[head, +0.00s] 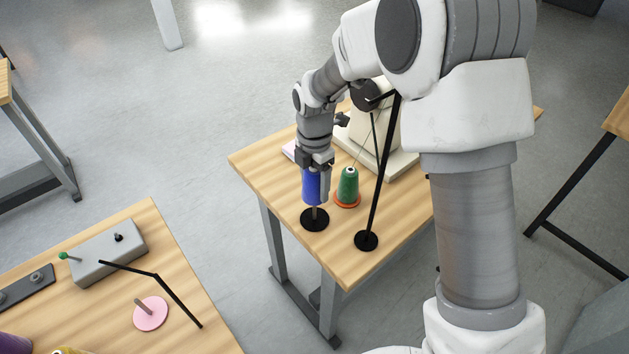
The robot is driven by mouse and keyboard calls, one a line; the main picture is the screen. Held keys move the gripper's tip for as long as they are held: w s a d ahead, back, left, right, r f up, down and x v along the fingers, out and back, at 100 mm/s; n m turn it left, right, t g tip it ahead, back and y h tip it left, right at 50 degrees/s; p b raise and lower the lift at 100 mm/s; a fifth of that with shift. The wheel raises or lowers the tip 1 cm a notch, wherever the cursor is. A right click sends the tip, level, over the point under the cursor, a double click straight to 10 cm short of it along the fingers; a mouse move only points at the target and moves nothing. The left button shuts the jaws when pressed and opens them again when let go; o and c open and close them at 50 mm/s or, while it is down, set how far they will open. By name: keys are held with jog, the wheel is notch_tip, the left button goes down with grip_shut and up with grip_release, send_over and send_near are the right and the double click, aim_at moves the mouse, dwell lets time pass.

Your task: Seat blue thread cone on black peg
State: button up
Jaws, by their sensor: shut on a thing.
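The blue thread cone (311,188) is in my gripper (318,180) above the left front part of the middle table. My gripper points down and is shut on the cone. The black peg base (314,220), a round black disc, lies on the table just below the cone. A short stub of grey-brown peg shows between the cone's lower end and the disc. The cone looks to be around the upper part of the peg, with a gap above the disc, but I cannot tell for sure. My gripper hides the cone's top.
A green thread cone (348,186) stands on an orange base right beside my gripper. A tall black stand (366,240) rises to the right, and a cream machine (400,150) stands behind. Another table at lower left holds a grey box (108,252) and a pink disc with peg (151,315).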

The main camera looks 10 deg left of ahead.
jog(key=shift+f+b, duration=2.55)
jog(key=shift+f, duration=1.5)
jog(key=o, duration=1.5)
notch_tip(320, 180, up, 18)
jog(key=p, duration=0.3)
jog(key=shift+f, duration=0.25)
